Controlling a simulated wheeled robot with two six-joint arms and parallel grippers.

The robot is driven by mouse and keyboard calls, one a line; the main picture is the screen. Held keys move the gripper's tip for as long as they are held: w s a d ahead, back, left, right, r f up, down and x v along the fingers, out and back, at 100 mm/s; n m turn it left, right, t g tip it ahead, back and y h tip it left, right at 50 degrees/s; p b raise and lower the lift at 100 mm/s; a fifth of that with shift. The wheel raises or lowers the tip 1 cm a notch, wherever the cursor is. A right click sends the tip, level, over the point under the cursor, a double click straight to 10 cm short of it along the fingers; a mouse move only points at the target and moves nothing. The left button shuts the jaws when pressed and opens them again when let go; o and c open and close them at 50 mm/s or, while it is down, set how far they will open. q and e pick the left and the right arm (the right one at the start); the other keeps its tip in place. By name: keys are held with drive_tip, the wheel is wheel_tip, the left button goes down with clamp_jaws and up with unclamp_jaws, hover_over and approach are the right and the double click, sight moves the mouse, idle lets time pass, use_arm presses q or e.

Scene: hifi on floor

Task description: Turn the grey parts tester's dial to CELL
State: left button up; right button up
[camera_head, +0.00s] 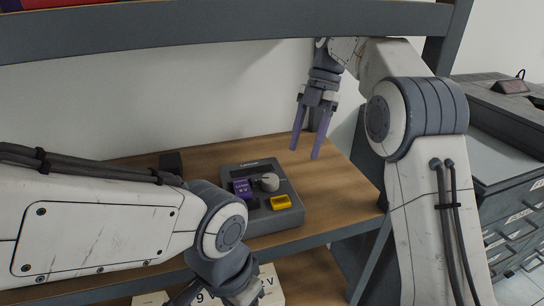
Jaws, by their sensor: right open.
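The grey parts tester (285,222) sits on the wooden shelf in the middle of the head view. Its round grey dial (269,182) stands on the top face; the dial's markings are too small to read. A purple block (242,188) and a yellow block (280,202) are on the tester beside the dial. My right gripper (305,153) is open and empty, fingers pointing down, above and to the right of the tester, apart from it. My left gripper (184,294) shows only in part at the bottom edge.
The shelf board (340,190) is clear to the right of the tester. A small dark block (171,162) stands behind on the left. An upper shelf beam (200,30) crosses above. A grey drawer cabinet (510,200) stands at right.

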sight(270, 178)
drive_tip(key=shift+a, duration=0.15)
drive_tip(key=s+a+b, duration=0.1)
drive_tip(key=s+a, duration=0.1)
drive_tip(key=s, duration=0.1)
drive_tip(key=s+a+b, duration=0.1)
drive_tip(key=s+a, duration=0.1)
drive_tip(key=s, duration=0.1)
drive_tip(key=s+a+b, duration=0.1)
drive_tip(key=s+a, duration=0.2)
drive_tip(key=shift+b, duration=0.4)
drive_tip(key=shift+s+a+f, duration=0.15)
drive_tip(key=shift+f, duration=0.4)
clamp_jaws()
